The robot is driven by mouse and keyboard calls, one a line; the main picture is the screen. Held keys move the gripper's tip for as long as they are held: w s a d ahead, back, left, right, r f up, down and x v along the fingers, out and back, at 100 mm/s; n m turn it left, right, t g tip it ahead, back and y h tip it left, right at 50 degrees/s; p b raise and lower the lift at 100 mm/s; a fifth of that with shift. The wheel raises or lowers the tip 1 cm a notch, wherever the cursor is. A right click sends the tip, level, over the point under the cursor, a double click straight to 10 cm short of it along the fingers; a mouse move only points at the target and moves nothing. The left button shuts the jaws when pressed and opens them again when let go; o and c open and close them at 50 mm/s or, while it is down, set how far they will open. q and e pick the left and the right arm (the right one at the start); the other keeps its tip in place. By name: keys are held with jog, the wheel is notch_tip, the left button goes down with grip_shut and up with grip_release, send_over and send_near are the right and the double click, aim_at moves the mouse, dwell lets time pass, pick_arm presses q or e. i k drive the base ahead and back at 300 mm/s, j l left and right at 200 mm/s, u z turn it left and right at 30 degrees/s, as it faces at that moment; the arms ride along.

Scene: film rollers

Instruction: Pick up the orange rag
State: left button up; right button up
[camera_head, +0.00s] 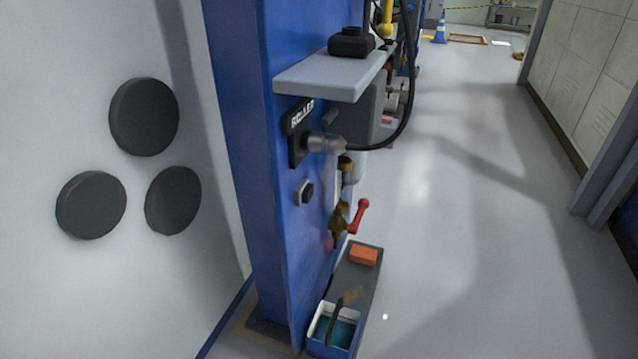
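A small orange block-like item (364,255), which may be the orange rag, lies on a dark grey low shelf (366,288) beside the blue machine column (240,160). It looks flat-topped, and I cannot tell whether it is folded cloth. Neither of my grippers shows in the head view.
A blue-and-white open box (333,330) with a dark handle sits at the shelf's near end. Above are a red-handled valve (358,215), a hose (408,100) and a grey ledge (330,76) holding a black object (351,42). Clear floor (470,240) lies to the right.

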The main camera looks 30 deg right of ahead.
aim_at(360, 254)
jog(key=z, duration=1.15)
